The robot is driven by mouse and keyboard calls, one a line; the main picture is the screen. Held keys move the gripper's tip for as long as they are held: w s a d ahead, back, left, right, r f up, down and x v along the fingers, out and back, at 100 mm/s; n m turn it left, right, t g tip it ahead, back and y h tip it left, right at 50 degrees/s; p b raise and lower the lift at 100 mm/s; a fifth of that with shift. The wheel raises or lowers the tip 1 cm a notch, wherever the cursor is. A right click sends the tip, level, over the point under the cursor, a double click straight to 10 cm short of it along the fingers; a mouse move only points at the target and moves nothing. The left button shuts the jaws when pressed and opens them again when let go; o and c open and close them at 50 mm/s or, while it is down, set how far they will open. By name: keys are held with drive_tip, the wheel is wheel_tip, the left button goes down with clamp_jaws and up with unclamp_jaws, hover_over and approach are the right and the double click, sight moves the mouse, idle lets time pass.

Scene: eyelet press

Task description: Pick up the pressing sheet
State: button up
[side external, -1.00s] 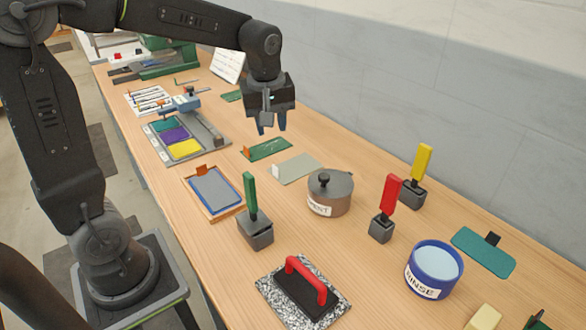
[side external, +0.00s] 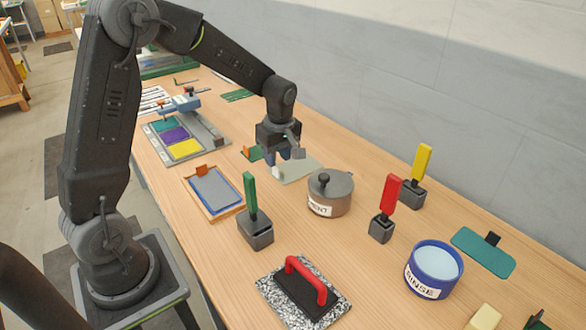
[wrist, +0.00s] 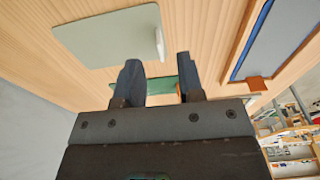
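A pale grey-green sheet with a white upright tab, which I take for the pressing sheet (side external: 302,170), lies flat on the table left of the lidded pot. In the wrist view the sheet (wrist: 100,36) shows ahead of my fingers, its white tab (wrist: 160,44) standing at its near right edge. My gripper (side external: 284,158) is low over the table by the sheet's left end, in front of part of it. In the wrist view my gripper (wrist: 161,78) is open, with nothing between its fingertips. The tab is just beyond the fingers, not between them.
A dark green sheet with an orange tab (side external: 252,152) lies beside my gripper, partly hidden. The brown lidded pot (side external: 330,197) stands to the right. A framed blue-grey panel (side external: 215,190) and a green-handled block (side external: 254,225) are nearer. The wall runs behind the table.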

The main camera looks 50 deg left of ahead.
drive_tip(key=f, duration=0.2)
drive_tip(key=a+f, duration=0.1)
drive_tip(key=f, duration=0.2)
drive_tip(key=shift+a, duration=0.15)
clamp_jaws()
